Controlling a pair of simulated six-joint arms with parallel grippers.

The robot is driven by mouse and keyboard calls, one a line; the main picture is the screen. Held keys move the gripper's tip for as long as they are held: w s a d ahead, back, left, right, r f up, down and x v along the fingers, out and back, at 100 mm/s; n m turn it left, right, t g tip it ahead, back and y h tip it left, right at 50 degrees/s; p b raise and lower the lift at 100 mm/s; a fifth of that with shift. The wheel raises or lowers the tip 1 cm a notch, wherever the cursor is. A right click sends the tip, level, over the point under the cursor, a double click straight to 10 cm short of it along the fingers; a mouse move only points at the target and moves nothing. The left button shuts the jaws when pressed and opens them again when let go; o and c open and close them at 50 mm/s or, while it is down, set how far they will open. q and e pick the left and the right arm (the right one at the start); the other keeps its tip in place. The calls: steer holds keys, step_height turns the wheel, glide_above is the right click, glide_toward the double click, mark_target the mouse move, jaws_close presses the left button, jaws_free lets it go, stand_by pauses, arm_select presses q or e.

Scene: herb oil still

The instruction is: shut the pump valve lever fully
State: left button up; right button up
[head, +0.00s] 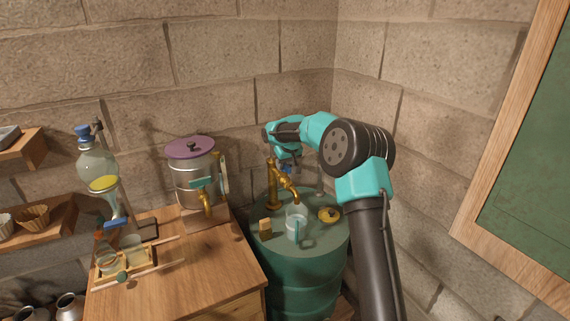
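A brass pump (273,190) stands on top of a green drum (268,242), its spout angled down to the right. A small blue part, possibly the valve lever (286,169), shows at the top of the spout; its exact angle is too small to tell. My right gripper (288,160) is just above and behind this part, pointing down. Its fingertips are small and partly hidden, so I cannot tell if they touch the lever or are open. A clear jug (297,222) stands below the spout. My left gripper is out of view.
A brass cap (329,215) and a small wooden block (265,228) lie on the drum top. To the left, a wooden cabinet (225,270) bears a metal pot (194,178) with a purple lid and a glassware rack (140,262). Stone walls close in behind.

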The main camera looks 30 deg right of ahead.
steer(key=shift+c, duration=0.3)
jaws_close()
steer(key=shift+m, duration=0.5)
steer(key=m+h, duration=0.1)
steer(key=m, duration=0.2)
steer(key=shift+a+h, duration=0.1)
steer(key=shift+h, duration=0.3)
steer(key=m, duration=0.2)
steer(key=m+g+h, duration=0.1)
steer(key=m, duration=0.2)
steer(key=shift+w+g, duration=0.1)
steer(key=shift+g, duration=0.2)
steer(key=m+g+h, duration=0.1)
steer(key=m, duration=0.3)
steer(key=shift+a+m, duration=0.1)
steer(key=shift+m, duration=0.2)
steer(key=m+g, duration=0.2)
steer(key=m, duration=0.2)
steer(key=shift+w+m+h, duration=0.1)
steer(key=shift+m+h, duration=0.2)
steer(key=shift+m, duration=0.1)
